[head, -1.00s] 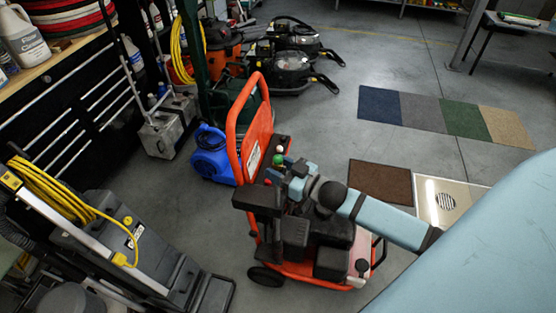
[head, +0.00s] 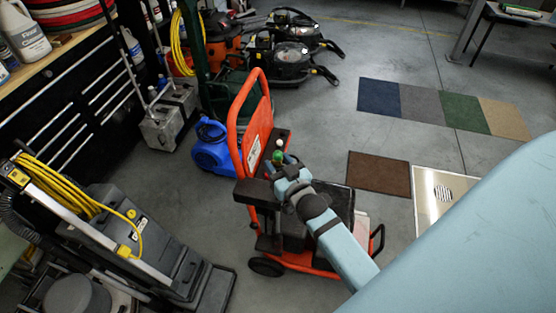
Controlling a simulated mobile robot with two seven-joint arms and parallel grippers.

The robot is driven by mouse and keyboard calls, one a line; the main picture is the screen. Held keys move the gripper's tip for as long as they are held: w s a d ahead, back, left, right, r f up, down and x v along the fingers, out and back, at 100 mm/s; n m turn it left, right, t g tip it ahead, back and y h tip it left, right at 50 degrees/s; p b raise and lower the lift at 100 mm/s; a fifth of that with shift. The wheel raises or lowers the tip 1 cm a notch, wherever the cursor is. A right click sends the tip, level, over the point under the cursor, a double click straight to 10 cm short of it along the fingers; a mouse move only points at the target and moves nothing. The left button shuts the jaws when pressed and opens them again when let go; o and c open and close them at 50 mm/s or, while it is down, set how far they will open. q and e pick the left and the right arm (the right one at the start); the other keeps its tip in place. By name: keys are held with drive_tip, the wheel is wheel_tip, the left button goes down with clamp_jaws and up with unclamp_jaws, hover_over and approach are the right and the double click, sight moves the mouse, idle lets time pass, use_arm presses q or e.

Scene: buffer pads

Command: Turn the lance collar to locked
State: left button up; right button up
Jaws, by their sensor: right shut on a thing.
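The orange-framed machine (head: 236,148) stands upright on the floor at the centre, with a green knob (head: 278,157) on its upper part. My right arm reaches it from the lower right. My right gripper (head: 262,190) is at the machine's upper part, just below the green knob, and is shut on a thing. The jaws and what they hold are mostly hidden by my wrist and dark parts. The lance collar cannot be made out clearly, nor its turn position. My left gripper is not in view.
A blue blower (head: 211,150) stands behind the machine to the left. A grey floor machine with a yellow cable (head: 60,187) is at the lower left. A brown mat (head: 378,172) and several coloured mats lie on the floor to the right. Open floor lies between.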

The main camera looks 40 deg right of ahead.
drive_tip(key=shift+r, duration=0.1)
drive_tip(key=o, duration=0.9)
drive_tip(key=shift+o, duration=0.2)
drive_tip(key=shift+s+f, duration=0.2)
drive_tip(key=shift+s, duration=0.2)
drive_tip(key=s+a+b, duration=0.1)
drive_tip(key=s+b, duration=0.1)
drive_tip(key=s, duration=1.1)
drive_tip(key=shift+a+r, duration=0.15)
drive_tip(key=shift+w, duration=0.1)
